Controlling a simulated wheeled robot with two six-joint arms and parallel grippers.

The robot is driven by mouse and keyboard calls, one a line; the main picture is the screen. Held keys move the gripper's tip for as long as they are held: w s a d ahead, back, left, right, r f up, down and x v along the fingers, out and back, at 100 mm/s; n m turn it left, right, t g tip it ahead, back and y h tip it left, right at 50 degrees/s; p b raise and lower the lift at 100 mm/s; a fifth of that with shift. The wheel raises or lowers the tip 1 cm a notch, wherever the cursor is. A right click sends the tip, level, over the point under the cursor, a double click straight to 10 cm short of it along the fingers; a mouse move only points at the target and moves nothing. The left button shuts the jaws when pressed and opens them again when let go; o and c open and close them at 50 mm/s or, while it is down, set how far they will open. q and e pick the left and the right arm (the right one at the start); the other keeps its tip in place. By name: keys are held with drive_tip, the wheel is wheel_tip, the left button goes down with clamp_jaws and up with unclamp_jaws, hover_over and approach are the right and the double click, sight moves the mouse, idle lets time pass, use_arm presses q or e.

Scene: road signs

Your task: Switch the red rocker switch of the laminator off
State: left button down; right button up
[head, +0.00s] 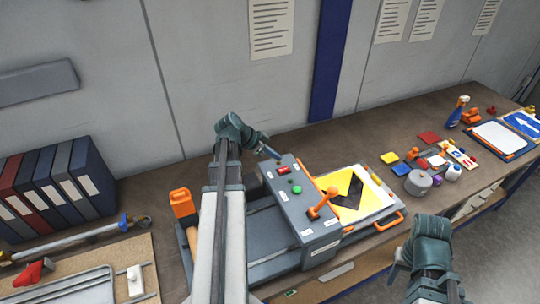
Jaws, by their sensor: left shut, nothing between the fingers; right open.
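The grey laminator (317,240) stands on the workbench with its control panel facing up. The red rocker switch (283,170) is near the panel's far end; its on or off position is too small to tell. My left gripper (277,156) is shut and empty, just behind and slightly left of the red switch, close to the panel's far edge. I cannot tell whether it touches the panel. My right gripper (393,276) is open, low at the bench's front edge, right of the laminator and far from the switch.
A green button (297,189) and an orange lever (323,204) sit nearer on the same panel. A yellow and black sign (350,190) lies to the right. An orange-handled item (182,203) stands left. Binders (55,187) line the far left. The wall rises behind.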

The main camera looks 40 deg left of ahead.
use_arm(q)
drive_tip(key=s+f+p+v, duration=0.1)
drive_tip(key=p+v, duration=0.3)
drive_tip(key=v, duration=0.5)
drive_tip(key=shift+s+a+f+p, duration=0.15)
drive_tip(key=shift+s+a+p, duration=0.1)
drive_tip(key=shift+a+p, duration=0.1)
drive_tip(key=shift+s+a, duration=0.1)
